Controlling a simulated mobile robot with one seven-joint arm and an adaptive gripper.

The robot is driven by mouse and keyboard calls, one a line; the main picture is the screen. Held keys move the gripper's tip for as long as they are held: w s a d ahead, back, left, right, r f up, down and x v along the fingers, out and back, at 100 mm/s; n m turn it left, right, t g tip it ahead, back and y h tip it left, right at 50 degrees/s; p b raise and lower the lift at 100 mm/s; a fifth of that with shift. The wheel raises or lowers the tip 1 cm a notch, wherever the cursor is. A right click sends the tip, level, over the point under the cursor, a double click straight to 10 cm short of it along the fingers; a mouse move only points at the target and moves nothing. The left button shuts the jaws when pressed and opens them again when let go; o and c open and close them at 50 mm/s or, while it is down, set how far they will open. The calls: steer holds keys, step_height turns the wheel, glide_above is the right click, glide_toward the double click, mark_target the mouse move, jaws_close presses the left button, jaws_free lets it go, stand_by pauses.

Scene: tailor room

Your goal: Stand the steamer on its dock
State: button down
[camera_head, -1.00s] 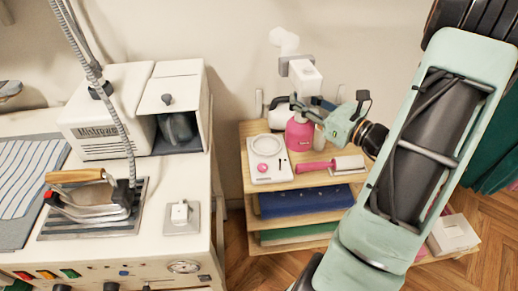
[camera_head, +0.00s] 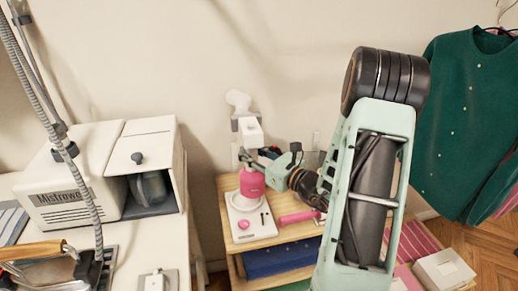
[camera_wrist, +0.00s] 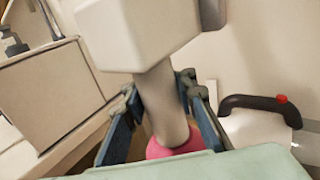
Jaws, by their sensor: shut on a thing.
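The steamer, with a white head (camera_head: 250,131) and a pink lower body (camera_head: 252,184), stands roughly upright in my gripper (camera_head: 262,160). In the wrist view the two blue fingers of my gripper (camera_wrist: 168,105) are shut on the pale neck of the steamer (camera_wrist: 160,90), below its white head. The dock (camera_head: 252,228), a white plate with a pink knob, lies on the top shelf. I cannot tell whether the bottom touches the dock.
A pink roller (camera_head: 298,217) lies right of the dock on the wooden shelf unit (camera_head: 285,238). A black curved handle with a red button (camera_wrist: 250,101) is close right of my gripper. The white steam station (camera_head: 70,185) stands left. Green garments (camera_head: 470,110) hang right.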

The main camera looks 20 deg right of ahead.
step_height(320, 180, down, 6)
steer(key=w+a, duration=0.1)
steer(key=w, duration=0.1)
steer(key=shift+w+b, duration=0.25)
steer(key=shift+b, duration=0.1)
steer(key=shift+a, duration=0.1)
steer(key=c, duration=1.6)
jaws_free()
steer(key=shift+f, duration=0.2)
steer(key=shift+r, duration=0.1)
